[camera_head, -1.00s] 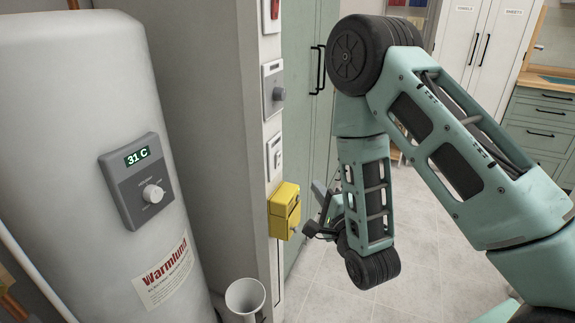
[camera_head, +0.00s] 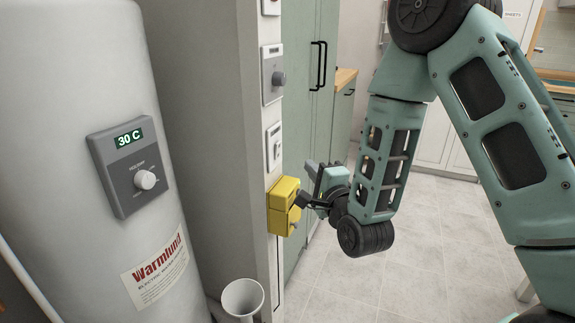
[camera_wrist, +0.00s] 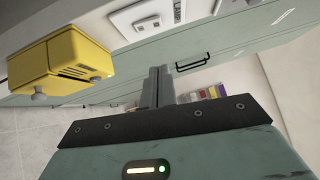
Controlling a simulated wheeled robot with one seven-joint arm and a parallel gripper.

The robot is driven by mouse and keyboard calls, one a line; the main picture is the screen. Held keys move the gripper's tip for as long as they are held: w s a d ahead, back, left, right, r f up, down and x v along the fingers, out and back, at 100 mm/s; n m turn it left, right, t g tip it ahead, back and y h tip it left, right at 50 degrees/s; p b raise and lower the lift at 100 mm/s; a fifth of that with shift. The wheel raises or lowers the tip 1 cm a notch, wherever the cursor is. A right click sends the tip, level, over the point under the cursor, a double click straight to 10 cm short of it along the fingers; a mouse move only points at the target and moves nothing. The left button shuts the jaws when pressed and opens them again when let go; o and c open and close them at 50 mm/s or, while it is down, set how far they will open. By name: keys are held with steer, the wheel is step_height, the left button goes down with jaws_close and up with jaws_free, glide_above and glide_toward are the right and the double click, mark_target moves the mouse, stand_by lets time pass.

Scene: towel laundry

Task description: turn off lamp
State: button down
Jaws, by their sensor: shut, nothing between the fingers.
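No lamp can be made out in either view. On the narrow wall end in the head view is a white plate with a small switch (camera_head: 274,147). A white wall plate also shows at the top of the wrist view (camera_wrist: 143,19). My gripper (camera_head: 309,178) is beside the wall end, to the right of the white plate and just above and right of a yellow box (camera_head: 283,205). In the wrist view my gripper (camera_wrist: 158,72) has its two grey fingers together with nothing between them. The fingers look apart from the plate.
The yellow box also shows in the wrist view (camera_wrist: 62,62). A grey knob panel (camera_head: 272,76) is above the white plate. A water heater (camera_head: 95,60) with a dial and display reading 30 C stands left. Green cabinets (camera_head: 308,120) stand behind. The tiled floor is clear at right.

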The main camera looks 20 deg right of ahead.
mark_target(281, 145)
steer(key=b, duration=0.3)
steer(key=shift+w+f, duration=0.2)
steer(key=shift+w, duration=0.2)
steer(key=shift+w+b, duration=0.1)
steer(key=shift+b, duration=0.65)
steer(key=w+a+r+p, duration=0.1)
steer(key=w+a, duration=0.2)
steer(key=w, duration=0.4)
steer(key=shift+w+r, duration=0.25)
steer(key=shift+w, duration=0.05)
steer(key=shift+w+a+r+p, duration=0.1)
steer(key=shift+w+a+p, duration=0.1)
steer(key=shift+p, duration=0.25)
steer(key=shift+s+d, duration=0.1)
